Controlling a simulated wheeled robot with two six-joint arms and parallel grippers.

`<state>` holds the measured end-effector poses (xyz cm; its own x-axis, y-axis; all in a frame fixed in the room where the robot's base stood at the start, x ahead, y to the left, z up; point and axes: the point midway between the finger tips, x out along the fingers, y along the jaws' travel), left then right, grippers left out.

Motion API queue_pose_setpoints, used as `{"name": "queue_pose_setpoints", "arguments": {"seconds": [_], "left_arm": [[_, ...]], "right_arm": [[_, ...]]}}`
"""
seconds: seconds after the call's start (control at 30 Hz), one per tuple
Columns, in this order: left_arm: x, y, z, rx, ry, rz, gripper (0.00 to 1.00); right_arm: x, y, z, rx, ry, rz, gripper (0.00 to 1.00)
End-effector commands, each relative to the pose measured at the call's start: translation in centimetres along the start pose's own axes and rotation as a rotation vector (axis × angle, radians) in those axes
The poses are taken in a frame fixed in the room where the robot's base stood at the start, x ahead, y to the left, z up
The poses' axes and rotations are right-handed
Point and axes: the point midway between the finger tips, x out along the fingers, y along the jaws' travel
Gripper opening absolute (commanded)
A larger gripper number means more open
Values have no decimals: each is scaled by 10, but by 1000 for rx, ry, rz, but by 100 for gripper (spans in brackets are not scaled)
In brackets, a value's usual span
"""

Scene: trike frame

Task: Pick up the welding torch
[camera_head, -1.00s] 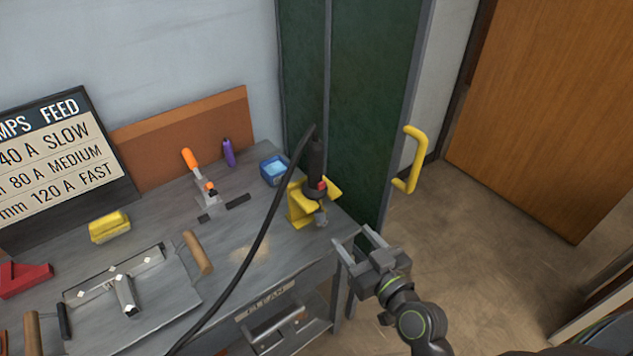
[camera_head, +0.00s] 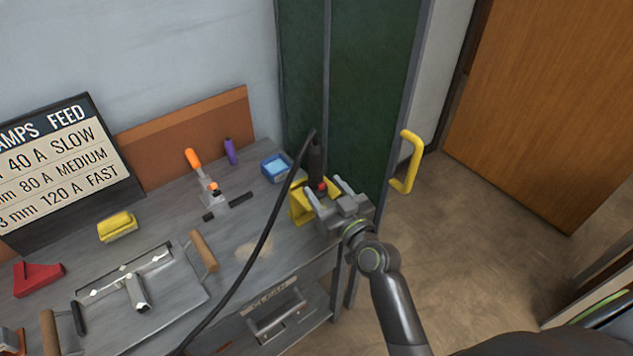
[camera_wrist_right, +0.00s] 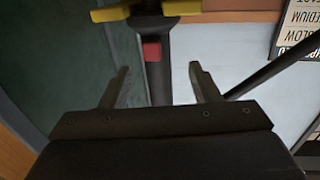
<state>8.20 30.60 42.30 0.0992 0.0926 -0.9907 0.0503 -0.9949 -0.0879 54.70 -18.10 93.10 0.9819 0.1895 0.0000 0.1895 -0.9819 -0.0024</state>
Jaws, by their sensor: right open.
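The welding torch (camera_head: 316,163) stands upright in a yellow holder (camera_head: 299,206) at the right end of the workbench. It has a dark handle with a red trigger and a black cable running down to the left. My right gripper (camera_head: 325,189) is open at the torch, with its fingertips close to the red part. In the right wrist view the torch's dark body (camera_wrist_right: 157,75) with its red trigger lies between the two open fingers (camera_wrist_right: 160,85), and I see no finger closed on it. My left gripper is not in view.
The grey workbench (camera_head: 180,250) holds a blue box (camera_head: 276,167), an orange-handled clamp (camera_head: 203,180), a purple bottle (camera_head: 230,151) and a yellow block (camera_head: 117,227).

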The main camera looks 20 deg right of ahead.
Motion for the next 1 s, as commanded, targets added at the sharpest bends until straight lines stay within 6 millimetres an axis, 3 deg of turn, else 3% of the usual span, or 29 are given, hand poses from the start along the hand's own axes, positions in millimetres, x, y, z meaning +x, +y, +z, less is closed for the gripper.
{"name": "queue_pose_setpoints", "arguments": {"seconds": [0.17, 0.5, 0.83, 1.0], "left_arm": [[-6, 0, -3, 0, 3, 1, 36], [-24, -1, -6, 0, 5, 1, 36], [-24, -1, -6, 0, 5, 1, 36], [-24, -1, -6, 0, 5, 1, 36]], "right_arm": [[9, 0, -3, -1, 0, -1, 56], [49, 4, -7, -2, -1, -1, 56], [55, 4, -5, -1, 0, 0, 56], [55, 4, -6, -1, 0, 0, 36]]}}
